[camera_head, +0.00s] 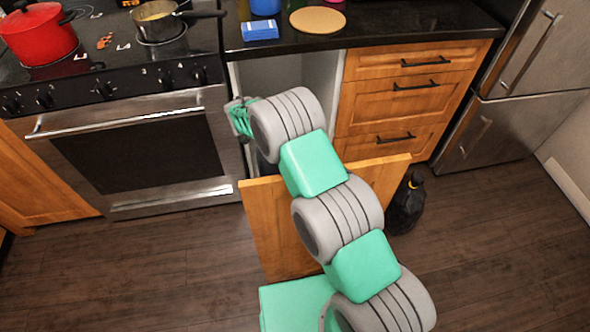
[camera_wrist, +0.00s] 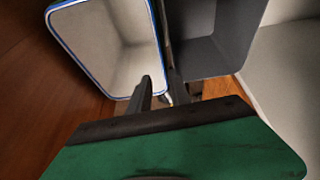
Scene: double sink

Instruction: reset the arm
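My arm stretches from the bottom of the head view over a pulled-out cabinet front (camera_head: 280,230) and into the opening under the counter. The fingers are at the gap between a pale bin with a blue rim (camera_wrist: 108,45) and a dark grey bin (camera_wrist: 210,45). I cannot tell if they touch either bin. In the head view only the hand's green part shows, beside the oven's right edge, and the fingertips are hidden.
The stove (camera_head: 140,150) with a red pot (camera_head: 38,35) and a saucepan (camera_head: 158,20) is left of the arm. Wooden drawers (camera_head: 400,95) and a fridge (camera_head: 500,110) are at the right. A black bottle (camera_head: 405,205) stands near the cabinet front. Bare floor lies on both sides.

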